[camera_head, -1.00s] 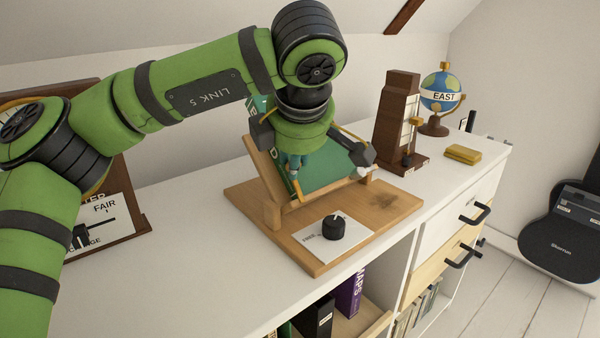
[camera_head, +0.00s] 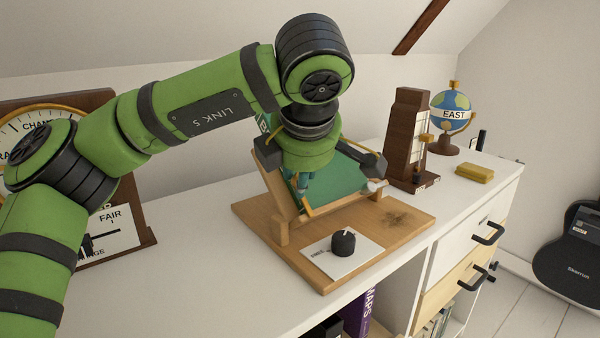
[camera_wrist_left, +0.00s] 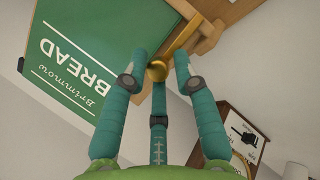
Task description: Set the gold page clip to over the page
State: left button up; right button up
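A green book (camera_head: 340,178) rests on a sloped wooden stand (camera_head: 281,232). The left wrist view shows its cover (camera_wrist_left: 82,62), lettered "Brimmow BREAD". The gold page clip (camera_wrist_left: 157,72) is an arm with a round knob, near the stand's wooden edge; part of it shows low at the book's left side in the head view (camera_head: 306,211). My left gripper (camera_head: 303,190) points down at the clip, in front of the book. Its teal fingers are apart around the knob, with gaps visible. My arm hides much of the book and stand. My right gripper is not in view.
A black knob (camera_head: 343,242) on a white plate sits at the stand's front. A wooden metronome-like case (camera_head: 407,140), a globe (camera_head: 453,112) and a gold block (camera_head: 475,172) stand to the right. A dial instrument (camera_head: 118,218) stands left. The white top (camera_head: 190,270) is clear in front.

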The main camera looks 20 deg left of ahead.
pick_arm(q)
jog(key=shift+a, duration=0.1)
jog(key=shift+r, duration=0.2)
jog(key=v, duration=1.1)
jog(key=shift+s+r, duration=0.15)
jog(key=shift+r, duration=0.05)
